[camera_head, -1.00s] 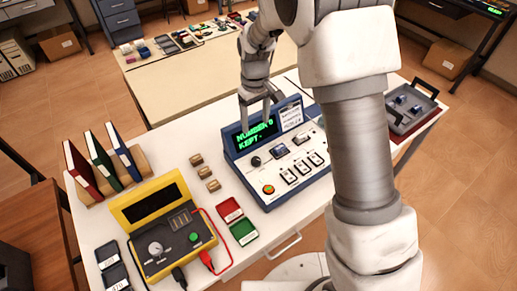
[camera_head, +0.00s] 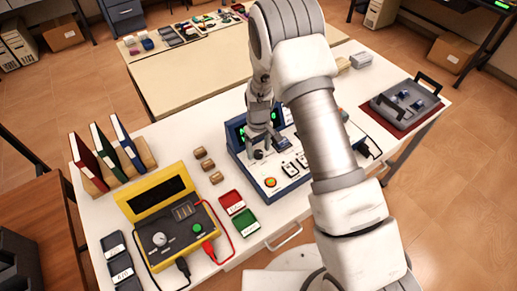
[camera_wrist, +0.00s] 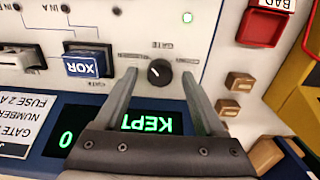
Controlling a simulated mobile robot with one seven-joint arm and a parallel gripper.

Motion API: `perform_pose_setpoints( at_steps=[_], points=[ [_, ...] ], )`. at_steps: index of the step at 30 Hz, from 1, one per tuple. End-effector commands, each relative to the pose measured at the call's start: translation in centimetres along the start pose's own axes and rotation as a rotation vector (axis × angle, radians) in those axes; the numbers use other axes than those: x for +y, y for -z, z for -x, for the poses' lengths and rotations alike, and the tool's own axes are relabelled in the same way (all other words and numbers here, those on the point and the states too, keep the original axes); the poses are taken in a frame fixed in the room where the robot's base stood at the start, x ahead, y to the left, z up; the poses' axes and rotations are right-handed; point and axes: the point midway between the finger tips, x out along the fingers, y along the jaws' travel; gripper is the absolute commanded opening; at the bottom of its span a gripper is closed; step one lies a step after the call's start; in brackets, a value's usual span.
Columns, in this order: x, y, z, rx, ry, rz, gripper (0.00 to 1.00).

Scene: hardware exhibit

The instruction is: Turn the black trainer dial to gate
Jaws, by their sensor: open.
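The black trainer dial (camera_wrist: 159,73) is a round knob with a white pointer mark on the white panel of the blue trainer (camera_head: 233,160). In the wrist view, the panel shows upside down, and a GATE label (camera_wrist: 163,45) is printed beside the dial. The pointer slants toward the upper left there, not straight at that label. My gripper (camera_wrist: 159,75) is open, one finger on each side of the dial with a gap at both. I cannot tell how deep the tips reach. In the head view, my gripper (camera_head: 260,147) hides part of the trainer's screen.
A blue XOR block (camera_wrist: 88,64) sits left of the fingers in the wrist view. The yellow meter (camera_head: 160,195), red tray (camera_head: 232,201), green tray (camera_head: 244,221) and small wooden blocks (camera_head: 206,165) stand left of the trainer. A grey case (camera_head: 405,100) lies at right.

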Motion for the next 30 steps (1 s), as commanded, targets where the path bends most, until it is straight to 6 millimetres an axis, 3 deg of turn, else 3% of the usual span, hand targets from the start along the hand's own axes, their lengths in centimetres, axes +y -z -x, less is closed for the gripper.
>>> perform_pose_setpoints(
  at_steps=[12,24,30],
  points=[
    [0.01,0.03,-0.68,0.001,0.0,0.0,0.72],
    [0.0,0.02,-0.65,0.001,0.0,0.0,0.0],
    [0.0,0.02,-0.67,0.001,0.0,-0.004,0.0]
  ],
)
